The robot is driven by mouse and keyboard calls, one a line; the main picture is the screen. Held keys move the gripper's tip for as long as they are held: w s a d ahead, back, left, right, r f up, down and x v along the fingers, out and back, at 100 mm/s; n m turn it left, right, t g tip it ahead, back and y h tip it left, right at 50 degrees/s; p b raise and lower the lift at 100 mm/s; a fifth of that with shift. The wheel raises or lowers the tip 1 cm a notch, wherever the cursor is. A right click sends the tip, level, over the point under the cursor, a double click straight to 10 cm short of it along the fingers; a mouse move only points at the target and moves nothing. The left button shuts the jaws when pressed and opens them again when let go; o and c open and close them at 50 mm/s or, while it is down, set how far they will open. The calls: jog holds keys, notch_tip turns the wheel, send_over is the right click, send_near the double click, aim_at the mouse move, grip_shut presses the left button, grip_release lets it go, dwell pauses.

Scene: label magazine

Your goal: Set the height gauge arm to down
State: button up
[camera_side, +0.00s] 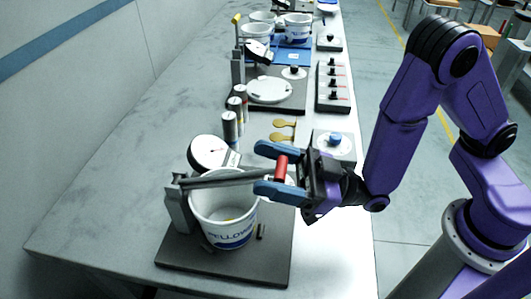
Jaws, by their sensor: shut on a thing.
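The height gauge stands at the near end of the bench on a dark base plate (270,268). Its grey arm (225,178) runs from a short post (178,208) at left across the top of a white bucket (225,212) with blue lettering. The arm looks roughly level; I cannot tell whether it touches the bucket rim. A red grip (281,168) is at the arm's right end. My gripper (267,169) has its blue fingers on either side of the red grip and is shut on it. The fingers partly hide the arm's end.
A round dial (208,150) and several grey cylinders (230,128) stand behind the bucket. A blue knob on a plate (335,140) is close behind my gripper. A second station with a white disc (269,90) is farther back. The bench's left side is clear.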

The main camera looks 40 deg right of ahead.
jog(key=shift+s+d+f, duration=0.1)
jog(key=shift+s+f, duration=0.15)
jog(key=shift+f, duration=0.65)
jog(key=shift+s+f, duration=0.25)
jog(key=shift+f, duration=0.75)
jog(key=o, duration=1.5)
jog(key=shift+c, duration=0.2)
jog(key=shift+w+d, duration=0.1)
jog(key=shift+w, duration=0.05)
